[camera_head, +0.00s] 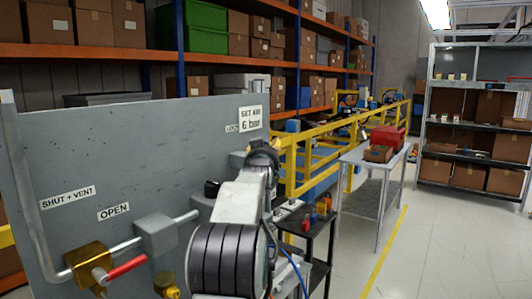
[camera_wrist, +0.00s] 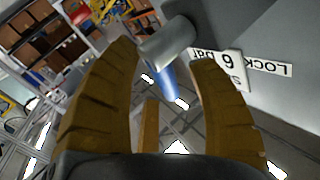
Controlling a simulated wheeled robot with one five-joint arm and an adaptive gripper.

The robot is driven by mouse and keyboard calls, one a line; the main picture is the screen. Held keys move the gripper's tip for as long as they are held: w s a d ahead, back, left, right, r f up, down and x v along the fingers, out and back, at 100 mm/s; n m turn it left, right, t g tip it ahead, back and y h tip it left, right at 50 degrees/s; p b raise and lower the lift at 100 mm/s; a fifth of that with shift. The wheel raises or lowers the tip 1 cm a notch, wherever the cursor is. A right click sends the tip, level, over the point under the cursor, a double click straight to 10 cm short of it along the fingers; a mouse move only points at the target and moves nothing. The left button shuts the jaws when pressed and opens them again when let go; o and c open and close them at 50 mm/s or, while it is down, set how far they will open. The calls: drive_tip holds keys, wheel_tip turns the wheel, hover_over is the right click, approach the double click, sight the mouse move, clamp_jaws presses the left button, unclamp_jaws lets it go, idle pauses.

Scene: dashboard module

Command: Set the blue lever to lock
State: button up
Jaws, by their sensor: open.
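The blue lever (camera_wrist: 167,82) shows in the wrist view, reaching from a grey cylindrical fitting (camera_wrist: 168,42) into the gap between my fingers. My gripper (camera_wrist: 164,58) is open, one finger on each side of the lever, with no clear contact. In the head view my gripper (camera_head: 262,155) is in front of the panel's right edge, and my arm hides the lever. The grey panel (camera_head: 90,150) carries a LOCK label (camera_head: 232,128), partly covered, and a "SET AIR 6 bar" label (camera_head: 251,117). The LOCK label (camera_wrist: 268,68) looks upside down in the wrist view.
A red lever (camera_head: 127,268) on a brass valve and a grey pipe (camera_head: 125,247) stick out from the panel's lower left. A small black cart (camera_head: 318,232) with bottles stands right of my arm. A yellow railing (camera_head: 330,140) runs behind. The floor at right is clear.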

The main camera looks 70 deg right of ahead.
drive_tip(key=shift+c, duration=0.5)
clamp_jaws()
drive_tip(key=shift+f+b, duration=0.1)
drive_tip(key=shift+b, duration=0.25)
